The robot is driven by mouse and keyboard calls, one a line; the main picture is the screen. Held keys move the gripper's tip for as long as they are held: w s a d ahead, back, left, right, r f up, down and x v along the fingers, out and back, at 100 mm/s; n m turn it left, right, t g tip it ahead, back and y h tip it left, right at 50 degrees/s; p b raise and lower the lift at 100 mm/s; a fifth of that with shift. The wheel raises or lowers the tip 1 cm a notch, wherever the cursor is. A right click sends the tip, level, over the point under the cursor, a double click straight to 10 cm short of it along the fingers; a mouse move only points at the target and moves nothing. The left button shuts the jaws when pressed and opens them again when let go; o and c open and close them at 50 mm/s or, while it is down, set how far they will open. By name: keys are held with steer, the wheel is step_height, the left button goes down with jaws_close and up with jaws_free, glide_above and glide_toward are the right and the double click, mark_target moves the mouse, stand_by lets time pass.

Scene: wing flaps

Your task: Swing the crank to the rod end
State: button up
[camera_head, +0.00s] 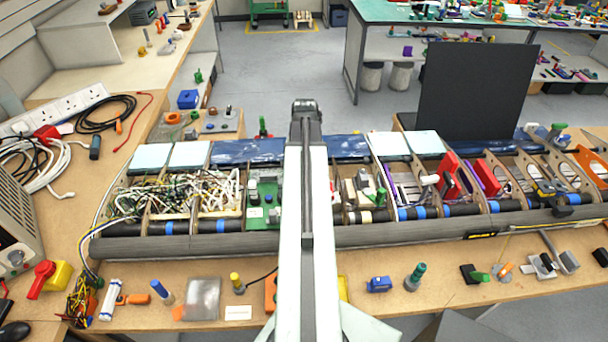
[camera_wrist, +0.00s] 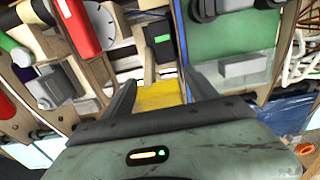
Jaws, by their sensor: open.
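My gripper (camera_wrist: 160,92) is open in the wrist view, with its two dark fingers apart over an open bay of the wing. A yellow patch (camera_wrist: 160,97) and pale blocks show between and beyond the fingers, and nothing is held. I cannot tell which part is the crank or the rod end. In the head view, my arm covers the middle of the wing, and the gripper is hidden.
The long wing (camera_head: 200,242) lies across the wooden bench. A green circuit board (camera_wrist: 232,42) fills the neighbouring bay. Red blocks (camera_head: 448,175) stand in the right bays. A black panel (camera_head: 478,92) rises behind. Loose tools and a blue box (camera_head: 379,285) lie along the front.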

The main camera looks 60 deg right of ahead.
jaws_close()
steer(key=shift+w+d+f+b, duration=0.25)
steer(key=shift+w+d+b, duration=0.1)
steer(key=shift+d, duration=0.15)
stand_by(1.0)
steer(key=shift+c, duration=1.8)
jaws_free()
steer(key=o, duration=0.4)
steer(key=shift+f, duration=0.1)
steer(key=shift+c, duration=0.2)
